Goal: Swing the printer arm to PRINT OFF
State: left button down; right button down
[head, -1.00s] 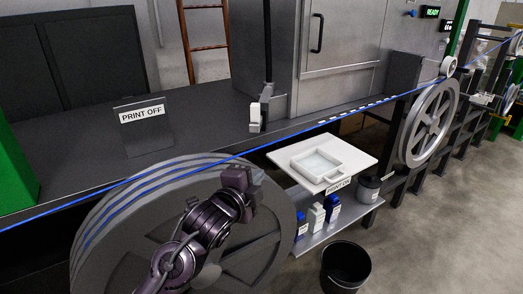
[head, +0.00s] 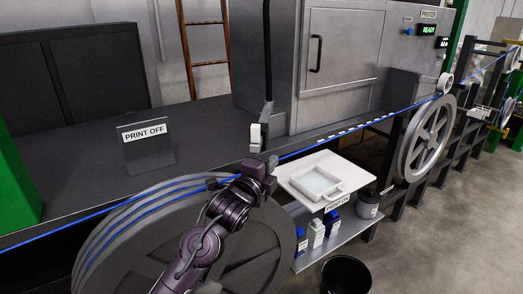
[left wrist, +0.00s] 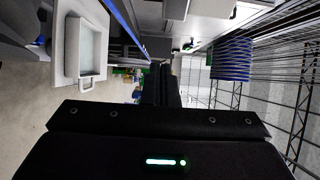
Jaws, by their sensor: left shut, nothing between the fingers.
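The printer arm (head: 267,60) is a dark rod hanging down in front of the grey printer cabinet, with a pale block (head: 256,137) at its lower end. The PRINT OFF sign (head: 145,132) stands on the dark deck to its left. The PRINT ON sign (head: 338,205) is low on the right, at the white shelf's front edge. My left gripper (head: 264,166) is shut and empty, just below the pale block in the head view; I cannot tell if they touch. In the left wrist view my gripper's dark body fills the bottom. My right gripper is out of view.
The blue cable (head: 315,146) runs across, close to my left gripper. A large grey wheel (head: 120,250) lies below my arm. A white shelf with a tray (head: 316,182), bottles (head: 316,232) and a black bucket (head: 346,274) are to the right. The dark deck is mostly clear.

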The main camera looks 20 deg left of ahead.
pick_arm(q)
jog(key=w+a+p, duration=0.3)
jog(key=shift+a, duration=0.2)
jog(key=shift+w, duration=0.1)
dwell(0.3)
jog(key=a, duration=0.2)
jog(key=s+a, duration=0.1)
jog(key=a, duration=0.2)
jog(key=shift+d, duration=0.3)
